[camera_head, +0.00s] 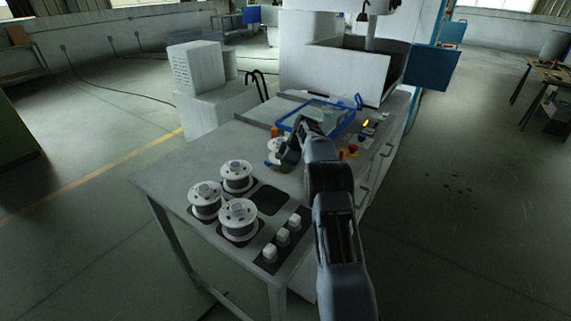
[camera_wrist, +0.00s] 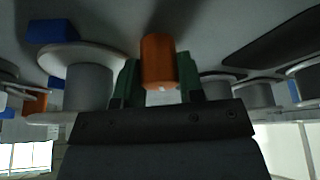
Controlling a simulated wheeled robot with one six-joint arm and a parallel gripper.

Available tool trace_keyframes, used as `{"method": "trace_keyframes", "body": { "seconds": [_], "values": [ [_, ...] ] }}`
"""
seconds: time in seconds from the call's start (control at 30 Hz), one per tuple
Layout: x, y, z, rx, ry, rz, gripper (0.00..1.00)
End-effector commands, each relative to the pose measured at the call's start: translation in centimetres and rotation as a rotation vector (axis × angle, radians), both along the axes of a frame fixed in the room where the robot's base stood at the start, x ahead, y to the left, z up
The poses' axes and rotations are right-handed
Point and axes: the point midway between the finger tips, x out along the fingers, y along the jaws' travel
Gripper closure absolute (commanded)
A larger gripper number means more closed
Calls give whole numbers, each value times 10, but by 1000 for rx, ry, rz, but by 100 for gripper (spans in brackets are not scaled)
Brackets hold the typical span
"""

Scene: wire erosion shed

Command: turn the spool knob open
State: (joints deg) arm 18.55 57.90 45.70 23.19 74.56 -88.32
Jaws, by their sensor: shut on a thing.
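In the wrist view an orange cylindrical knob (camera_wrist: 158,60) stands between the green fingertips of my gripper (camera_wrist: 160,82). The gripper is shut on it. In the head view my gripper (camera_head: 287,161) is low over the bench, beside a white spool (camera_head: 272,147) that it partly covers. The gripped knob cannot be made out there behind the fingers. The wrist view shows a spool with a grey winding (camera_wrist: 88,85) just left of the fingers. How far the knob is turned cannot be told.
Several white spools (camera_head: 237,172) and a row of white-topped blocks (camera_head: 283,237) stand on the bench (camera_head: 165,178). A blue-framed tray (camera_head: 345,127) lies behind my gripper. A small orange part (camera_head: 275,131) and a blue one (camera_head: 267,163) sit near the partly covered spool. A red button (camera_head: 353,149) is right of my arm.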

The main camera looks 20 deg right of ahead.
Motion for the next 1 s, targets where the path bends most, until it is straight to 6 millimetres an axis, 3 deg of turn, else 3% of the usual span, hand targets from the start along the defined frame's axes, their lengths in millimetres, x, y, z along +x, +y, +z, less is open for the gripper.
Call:
{"method": "trace_keyframes", "body": {
  "seconds": [0.43, 0.47, 0.7, 1.0],
  "values": [
    [0, 0, 0, -1, 0, 7, 88],
    [0, 0, 0, -1, 0, 7, 63],
    [0, 0, 0, -1, 0, 6, 40],
    [0, 0, 0, -1, -1, 6, 39]
  ]
}}
